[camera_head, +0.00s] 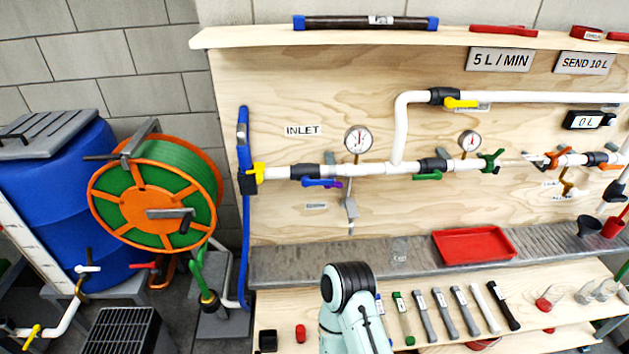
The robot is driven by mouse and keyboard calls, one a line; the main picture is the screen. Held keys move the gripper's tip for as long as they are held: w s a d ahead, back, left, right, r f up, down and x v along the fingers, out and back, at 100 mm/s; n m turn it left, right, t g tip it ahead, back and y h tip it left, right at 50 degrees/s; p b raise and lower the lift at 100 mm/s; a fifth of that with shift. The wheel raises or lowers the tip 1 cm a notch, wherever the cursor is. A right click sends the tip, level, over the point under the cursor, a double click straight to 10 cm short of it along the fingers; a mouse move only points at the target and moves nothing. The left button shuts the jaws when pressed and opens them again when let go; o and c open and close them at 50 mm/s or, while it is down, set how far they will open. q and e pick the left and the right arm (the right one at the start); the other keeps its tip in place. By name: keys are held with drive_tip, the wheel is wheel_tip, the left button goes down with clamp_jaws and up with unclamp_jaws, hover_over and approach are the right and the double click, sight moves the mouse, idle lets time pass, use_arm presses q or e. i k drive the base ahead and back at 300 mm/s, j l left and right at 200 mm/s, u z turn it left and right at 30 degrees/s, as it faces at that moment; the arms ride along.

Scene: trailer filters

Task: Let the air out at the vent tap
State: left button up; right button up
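A white pipe line (375,169) runs along a plywood board, with several coloured valve handles and two round gauges, a left one (358,140) and a right one (469,141). A small brass tap (567,186) hangs below the line at the right, beside small labels too small to read. A grey fitting (350,208) hangs below the left gauge, with another unreadable label beside it. I cannot tell which of these is the vent tap. One of my pale green arm links rises at the bottom centre, well below the pipes. Neither gripper shows.
A grey ledge (300,267) below the board holds a red tray (473,246) and a clear cup (400,249). A lower shelf holds several filter tubes (442,314). A hose reel (155,195) and blue barrel (60,200) stand left. A top pipe (520,97) crosses the upper right.

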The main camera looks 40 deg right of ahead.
sight(575, 191)
drive_tip(key=z, duration=1.75)
drive_tip(key=i+l+z, duration=0.15)
drive_tip(key=z, duration=0.3)
drive_tip(key=i+l+z, duration=0.2)
drive_tip(key=l+z, duration=0.25)
drive_tip(key=i+l, duration=0.65)
drive_tip(key=i, duration=0.2)
